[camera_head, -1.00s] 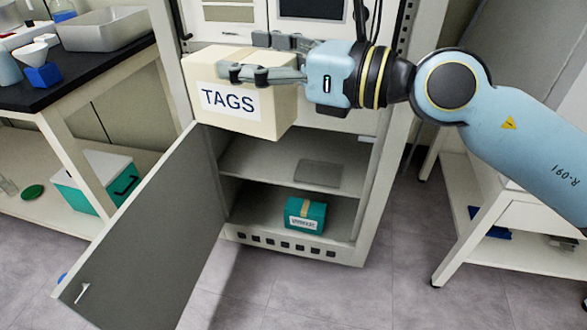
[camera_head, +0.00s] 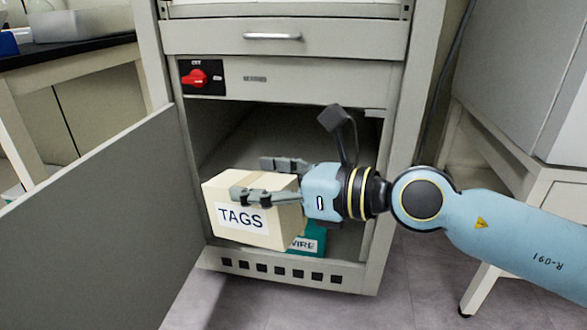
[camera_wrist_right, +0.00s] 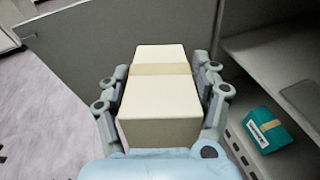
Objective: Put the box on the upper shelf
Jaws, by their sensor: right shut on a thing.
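The cream box (camera_head: 252,229) with a TAGS label and a tan tape band is held in front of the open cabinet compartment. My right gripper (camera_head: 268,179) is shut on it, with fingers along opposite sides; the right wrist view shows the box (camera_wrist_right: 158,100) between both fingers (camera_wrist_right: 160,92). The upper shelf (camera_wrist_right: 275,38) shows at the right of the wrist view. In the head view the box and gripper hide much of the shelves. My left gripper is not in view.
The open cabinet door (camera_head: 90,215) stands at the left. A teal box (camera_head: 308,240) labelled WIRE sits on the lower shelf, partly behind the held box; it also shows in the wrist view (camera_wrist_right: 265,130). The cabinet's right post (camera_head: 385,190) is close to my wrist.

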